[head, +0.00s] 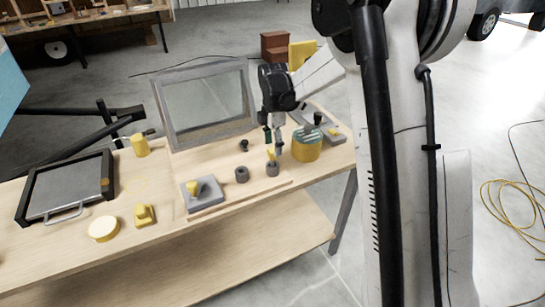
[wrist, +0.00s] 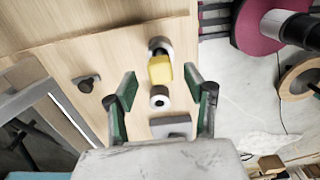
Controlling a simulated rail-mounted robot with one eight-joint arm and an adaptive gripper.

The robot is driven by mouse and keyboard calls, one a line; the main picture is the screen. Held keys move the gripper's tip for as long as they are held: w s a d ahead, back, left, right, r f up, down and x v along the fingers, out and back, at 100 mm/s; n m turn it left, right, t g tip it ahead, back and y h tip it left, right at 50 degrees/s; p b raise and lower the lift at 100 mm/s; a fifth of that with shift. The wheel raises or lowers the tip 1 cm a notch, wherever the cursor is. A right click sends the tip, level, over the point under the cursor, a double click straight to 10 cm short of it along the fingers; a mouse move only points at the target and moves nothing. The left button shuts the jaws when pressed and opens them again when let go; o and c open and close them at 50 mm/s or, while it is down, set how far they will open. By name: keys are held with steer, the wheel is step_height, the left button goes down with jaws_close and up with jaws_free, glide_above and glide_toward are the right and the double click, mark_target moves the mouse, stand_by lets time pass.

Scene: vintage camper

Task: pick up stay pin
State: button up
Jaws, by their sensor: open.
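I take the stay pin to be the yellow-headed piece (head: 271,153) standing in a dark grey round socket (head: 272,170) on the bench. In the wrist view its yellow block head (wrist: 160,70) shows just ahead of my fingertips, roughly between them, with the grey socket (wrist: 160,45) beyond it. My gripper (head: 274,146) points down over it. In the wrist view my gripper (wrist: 171,82) is open, green-padded fingers wide apart, with nothing held. I cannot tell the remaining height gap. The pin's shaft is hidden.
A second grey socket with a dark hole (head: 242,174) stands left of the pin. A grey plate with a yellow knob (head: 209,197) is further left. A black knob (head: 244,145) and framed panel (head: 205,105) are behind.

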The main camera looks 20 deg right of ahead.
mark_target(273, 161)
steer(key=shift+a+f+p, duration=0.1)
steer(key=shift+f+p, duration=0.25)
steer(key=shift+f, duration=2.2)
jaws_close()
